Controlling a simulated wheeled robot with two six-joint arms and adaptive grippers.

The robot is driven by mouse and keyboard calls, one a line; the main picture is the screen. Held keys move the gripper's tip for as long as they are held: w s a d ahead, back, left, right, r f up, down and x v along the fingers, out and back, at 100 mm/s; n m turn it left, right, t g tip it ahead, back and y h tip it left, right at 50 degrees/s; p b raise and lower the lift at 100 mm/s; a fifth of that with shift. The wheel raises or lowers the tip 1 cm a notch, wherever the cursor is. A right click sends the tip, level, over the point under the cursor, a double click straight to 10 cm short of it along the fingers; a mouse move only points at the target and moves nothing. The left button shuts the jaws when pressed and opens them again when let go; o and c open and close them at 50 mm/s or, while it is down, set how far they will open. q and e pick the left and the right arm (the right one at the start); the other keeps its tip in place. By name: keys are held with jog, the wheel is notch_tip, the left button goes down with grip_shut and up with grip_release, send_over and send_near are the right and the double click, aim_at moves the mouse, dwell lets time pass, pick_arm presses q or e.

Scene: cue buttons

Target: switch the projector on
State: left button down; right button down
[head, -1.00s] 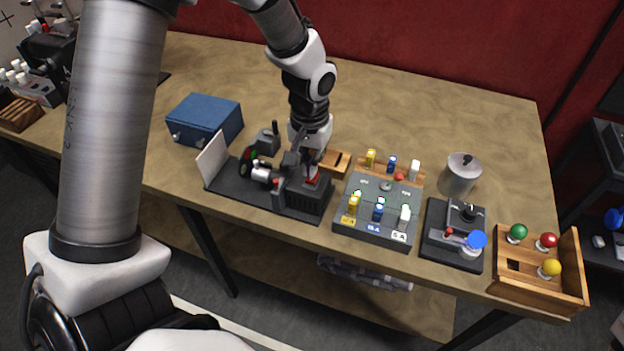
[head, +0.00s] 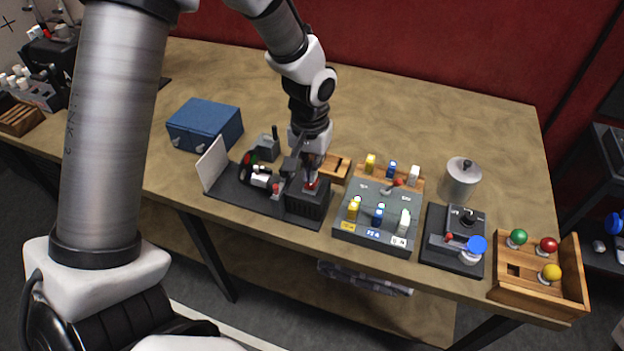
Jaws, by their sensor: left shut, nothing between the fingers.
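The projector (head: 307,203) is a dark ribbed box on a black base plate (head: 238,199), with a lens and colour wheel part (head: 258,176) to its left and a white screen (head: 212,163) at the plate's left end. A red part (head: 311,184) shows on top of the box, partly hidden by my gripper. My left gripper (head: 309,182) points down over the box with its fingers together and nothing between them. Its tips are at or just above the red part; I cannot tell whether they touch. My right gripper is not in view.
A blue box (head: 205,125) stands behind the screen. Right of the projector are a grey fuse panel (head: 375,235), a black joystick device (head: 452,248), a metal canister (head: 461,182) and a wooden box with coloured knobs (head: 540,285). The back of the table (head: 430,115) is clear.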

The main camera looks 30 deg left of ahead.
aim_at(310, 185)
pick_arm(q)
jog(key=shift+f+b, duration=0.75)
jog(key=shift+f, duration=0.5)
dwell(0.7)
jog(key=shift+r, duration=0.1)
notch_tip(310, 185, up, 7)
jog(key=p, duration=0.7)
